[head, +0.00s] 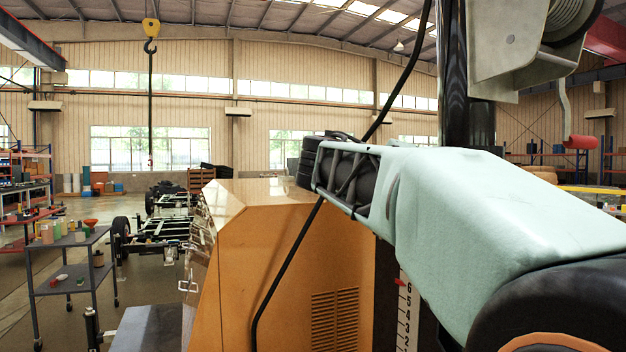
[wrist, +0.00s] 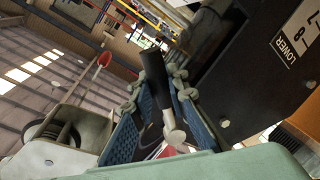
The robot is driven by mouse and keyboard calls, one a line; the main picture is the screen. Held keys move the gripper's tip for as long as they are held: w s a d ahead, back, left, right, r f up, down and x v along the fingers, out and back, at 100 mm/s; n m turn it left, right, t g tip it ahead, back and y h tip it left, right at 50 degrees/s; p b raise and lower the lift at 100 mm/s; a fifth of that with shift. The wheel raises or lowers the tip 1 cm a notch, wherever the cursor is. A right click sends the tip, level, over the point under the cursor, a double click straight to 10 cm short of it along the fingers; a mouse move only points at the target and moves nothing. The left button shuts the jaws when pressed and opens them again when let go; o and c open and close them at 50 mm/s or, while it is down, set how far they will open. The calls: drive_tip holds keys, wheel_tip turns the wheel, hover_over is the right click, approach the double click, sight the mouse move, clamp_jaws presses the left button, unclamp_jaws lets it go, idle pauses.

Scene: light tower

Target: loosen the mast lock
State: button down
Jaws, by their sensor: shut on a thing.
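In the wrist view, my gripper (wrist: 157,88) has its two blue-padded fingers on either side of a black handle (wrist: 152,64). It is shut on this handle, which I take to be the mast lock's. A pale metal rod with a rounded end (wrist: 175,137) shows between the fingers, close to the handle. Whether the lock is tight or loose cannot be told. The dark mast (head: 454,75) rises behind my pale green arm in the head view. My gripper and the lock cannot be made out there.
A winch (wrist: 52,140) with a red crank grip (wrist: 104,60) is left of my gripper in the wrist view. A dark housing with a LOWER label (wrist: 292,42) is close on the right. The orange cabinet (head: 280,240) and a black cable (head: 287,260) show in the head view.

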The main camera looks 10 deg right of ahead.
drive_tip(key=r+n+p, duration=0.1)
drive_tip(key=p, duration=0.1)
drive_tip(key=s+r+n+g+p, duration=0.1)
drive_tip(key=n+p, duration=0.1)
drive_tip(key=shift+s+d+r, duration=0.1)
drive_tip(key=shift+s+r, duration=0.05)
drive_tip(key=shift+r, duration=0.25)
drive_tip(key=r+n+p, duration=0.1)
drive_tip(key=p, duration=0.1)
drive_tip(key=r+n+g+p, duration=0.1)
drive_tip(key=n+p, duration=0.1)
drive_tip(key=p, duration=0.1)
drive_tip(key=shift+s+r, duration=0.1)
drive_tip(key=shift+s, duration=0.1)
drive_tip(key=shift+n, duration=0.3)
drive_tip(key=c, duration=1.8)
unclamp_jaws()
drive_tip(key=shift+c, duration=0.2)
drive_tip(key=v, duration=1.2)
